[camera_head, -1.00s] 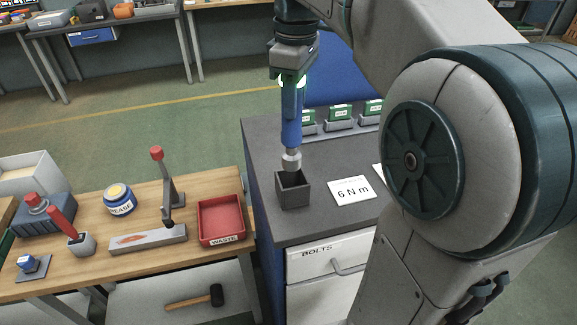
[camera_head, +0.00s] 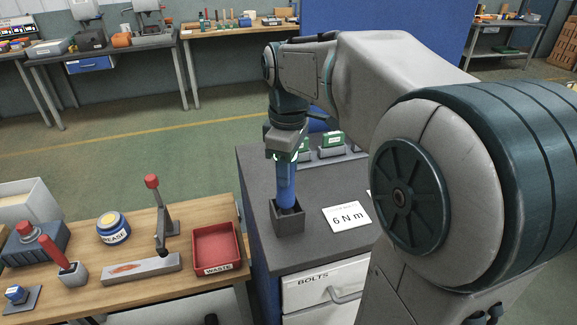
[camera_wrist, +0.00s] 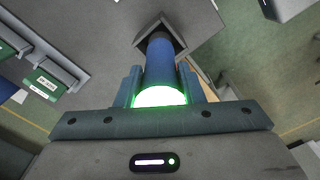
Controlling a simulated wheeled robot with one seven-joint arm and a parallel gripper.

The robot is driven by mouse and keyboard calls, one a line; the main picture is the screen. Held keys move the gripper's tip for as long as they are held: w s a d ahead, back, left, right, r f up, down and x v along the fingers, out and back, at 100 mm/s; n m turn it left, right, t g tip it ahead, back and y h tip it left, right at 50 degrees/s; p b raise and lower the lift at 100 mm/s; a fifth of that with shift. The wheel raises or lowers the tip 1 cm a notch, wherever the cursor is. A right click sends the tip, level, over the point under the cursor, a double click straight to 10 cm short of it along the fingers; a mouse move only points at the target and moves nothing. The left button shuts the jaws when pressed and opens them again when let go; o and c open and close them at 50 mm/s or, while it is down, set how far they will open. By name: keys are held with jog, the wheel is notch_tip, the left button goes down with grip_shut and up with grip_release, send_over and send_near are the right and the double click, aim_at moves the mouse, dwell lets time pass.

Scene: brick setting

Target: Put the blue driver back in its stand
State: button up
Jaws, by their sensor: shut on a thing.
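The blue driver (camera_head: 286,184) stands upright with its lower end inside the dark grey square stand (camera_head: 289,226) on the grey cabinet top. My gripper (camera_head: 285,158) is shut on the upper end of the driver. The wrist view shows the driver (camera_wrist: 161,65) between my gripper's fingers (camera_wrist: 161,88), its far end inside the open stand (camera_wrist: 150,24). The driver's tip is hidden by the stand walls. I cannot tell whether it touches the bottom.
A card reading 6 N m (camera_head: 347,216) lies right of the stand. Green-labelled holders (camera_head: 331,146) stand behind. On the wooden bench to the left are a red WASTE tray (camera_head: 216,250), a GREASE tub (camera_head: 113,228) and a red-handled lever (camera_head: 158,215).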

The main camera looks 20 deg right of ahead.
jog(key=shift+f, duration=0.15)
jog(key=o, duration=1.2)
notch_tip(320, 180, up, 12)
jog(key=shift+r, duration=0.2)
jog(key=s+f+m+t, duration=0.1)
jog(key=s+f+m, duration=0.2)
jog(key=f, duration=0.3)
jog(key=s+f+m+t, duration=0.1)
jog(key=s+f+m, duration=0.3)
jog(key=s+f, duration=0.2)
jog(key=s+f+m+t, duration=0.1)
jog(key=s+f+m, duration=0.2)
jog(key=s+f, duration=0.2)
notch_tip(320, 180, down, 2)
jog(key=shift+s+a+f+m, duration=0.1)
jog(key=shift+s+m, duration=0.05)
jog(key=shift+m, duration=0.25)
